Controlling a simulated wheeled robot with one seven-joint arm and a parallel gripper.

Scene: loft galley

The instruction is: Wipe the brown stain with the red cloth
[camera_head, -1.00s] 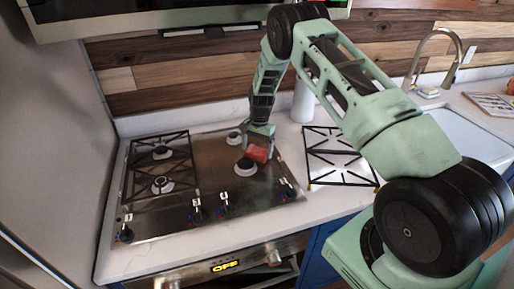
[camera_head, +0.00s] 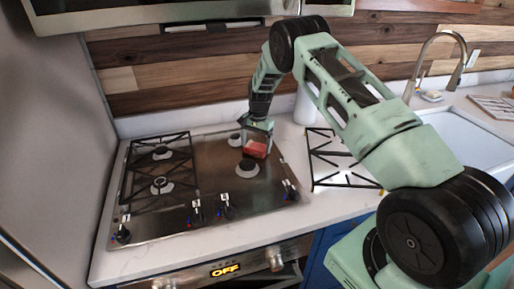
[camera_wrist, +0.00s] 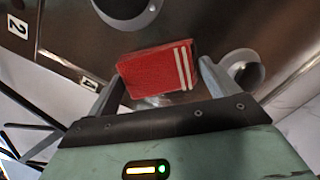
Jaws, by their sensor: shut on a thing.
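The red cloth (camera_head: 255,149) is a small, thick red block-like pad over the right part of the steel cooktop (camera_head: 215,182), just behind the front right burner (camera_head: 248,168). In the wrist view the cloth (camera_wrist: 158,72) has two pale stripes near its right end. My gripper (camera_head: 258,136) is shut on the cloth, with one finger at each end in the wrist view (camera_wrist: 158,84). Whether the cloth touches the cooktop, I cannot tell. I cannot make out a brown stain in either view; the steel reflects brown tones.
A black grate (camera_head: 158,165) covers the cooktop's left side. Another grate (camera_head: 338,172) lies on the white counter to the right. A white cylinder (camera_head: 304,106) stands behind my arm. A sink (camera_head: 462,140) with a tall faucet (camera_head: 437,58) is at the far right.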

